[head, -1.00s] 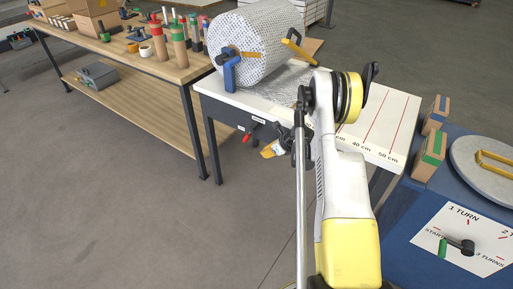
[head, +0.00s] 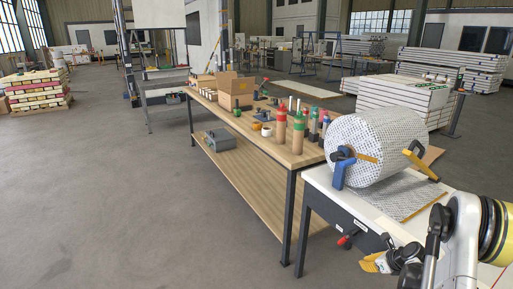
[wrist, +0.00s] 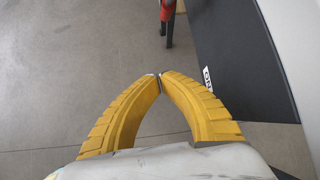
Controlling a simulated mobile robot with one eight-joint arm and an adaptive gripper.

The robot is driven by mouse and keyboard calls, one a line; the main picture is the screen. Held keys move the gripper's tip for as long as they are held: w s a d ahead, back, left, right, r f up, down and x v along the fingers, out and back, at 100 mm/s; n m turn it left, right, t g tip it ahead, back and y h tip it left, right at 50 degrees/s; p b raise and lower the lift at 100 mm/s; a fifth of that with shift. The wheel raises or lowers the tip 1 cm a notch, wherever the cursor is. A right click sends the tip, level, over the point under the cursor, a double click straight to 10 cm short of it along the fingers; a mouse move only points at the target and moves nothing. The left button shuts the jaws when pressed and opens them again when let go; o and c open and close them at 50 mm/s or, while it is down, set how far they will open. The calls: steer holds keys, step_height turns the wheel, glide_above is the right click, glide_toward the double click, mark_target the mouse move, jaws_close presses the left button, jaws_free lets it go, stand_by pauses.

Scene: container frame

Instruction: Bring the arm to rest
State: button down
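My gripper (head: 368,263) hangs low in front of the white-topped table (head: 335,198), at the lower right of the head view. In the wrist view its two yellow fingers (wrist: 160,77) meet at their tips, with nothing seen between them. My white arm, with a yellow and black joint, rises beside it at the right edge of the head view and is partly cut off. The gripper's fingers point away from my arm, over the grey floor.
The floor at left is open.

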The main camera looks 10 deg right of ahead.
steer(key=s+a+r+n+g+h, duration=0.1)
steer(key=s+a+r+n, duration=0.2)
steer(key=a+r+n, duration=0.75)
steer(key=s+a+r+n, duration=0.35)
steer(key=a+r, duration=0.45)
steer(key=r, duration=0.8)
steer(key=s+a+r+n, duration=0.2)
steer(key=s+a+n, duration=0.2)
steer(key=s, duration=0.3)
steer(key=s+a+r+n+h, duration=0.1)
steer(key=s+a+n, duration=0.2)
steer(key=s+n, duration=0.4)
steer(key=s+a+r+n, duration=0.2)
steer(key=s+a+n, duration=0.2)
steer(key=s+n, duration=0.2)
steer(key=shift+s+a+r+t, duration=0.3)
steer(key=shift+s+r, duration=0.05)
steer(key=shift+s, duration=0.4)
